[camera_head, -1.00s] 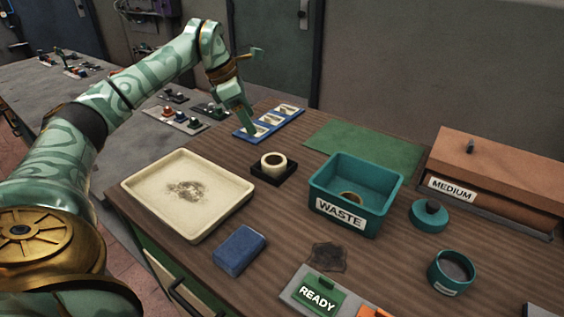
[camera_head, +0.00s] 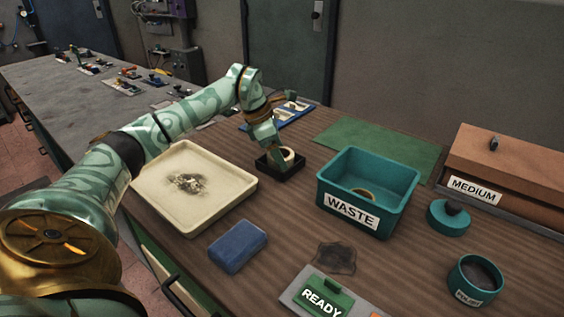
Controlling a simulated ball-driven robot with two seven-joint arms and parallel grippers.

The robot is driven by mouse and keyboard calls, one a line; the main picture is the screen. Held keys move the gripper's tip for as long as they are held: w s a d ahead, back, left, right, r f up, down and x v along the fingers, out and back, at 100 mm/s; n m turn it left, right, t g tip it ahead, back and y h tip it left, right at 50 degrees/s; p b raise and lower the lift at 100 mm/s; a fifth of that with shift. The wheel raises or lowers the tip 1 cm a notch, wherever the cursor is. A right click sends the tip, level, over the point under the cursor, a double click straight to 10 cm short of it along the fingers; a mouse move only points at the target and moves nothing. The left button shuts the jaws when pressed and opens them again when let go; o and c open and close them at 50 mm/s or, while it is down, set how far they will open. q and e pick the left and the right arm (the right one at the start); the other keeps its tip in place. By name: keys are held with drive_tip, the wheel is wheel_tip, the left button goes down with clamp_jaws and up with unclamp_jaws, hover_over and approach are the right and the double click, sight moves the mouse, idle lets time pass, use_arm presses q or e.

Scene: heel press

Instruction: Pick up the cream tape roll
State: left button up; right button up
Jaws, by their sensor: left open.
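The cream tape roll (camera_head: 288,155) sits in a small black square holder (camera_head: 292,170) on the wooden bench, between the cream tray and the teal waste bin. My left gripper (camera_head: 275,154) is right at the roll's left side, with its fingers low and overlapping part of the roll in the picture. The gripper is open. Whether a finger is inside the roll's hole or touches the roll cannot be told. The gripper hides the left part of the roll. My right gripper is not in view.
A cream tray (camera_head: 236,186) lies to the left and a teal waste bin (camera_head: 382,218) stands to the right. A blue block (camera_head: 238,246) lies in front. A blue rack (camera_head: 298,116) is behind, and a green mat (camera_head: 384,147) lies behind the bin.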

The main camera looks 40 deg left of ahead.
use_arm(q)
drive_tip(key=shift+r, duration=0.1)
drive_tip(key=c, duration=0.7)
drive_tip(key=shift+c, duration=0.2)
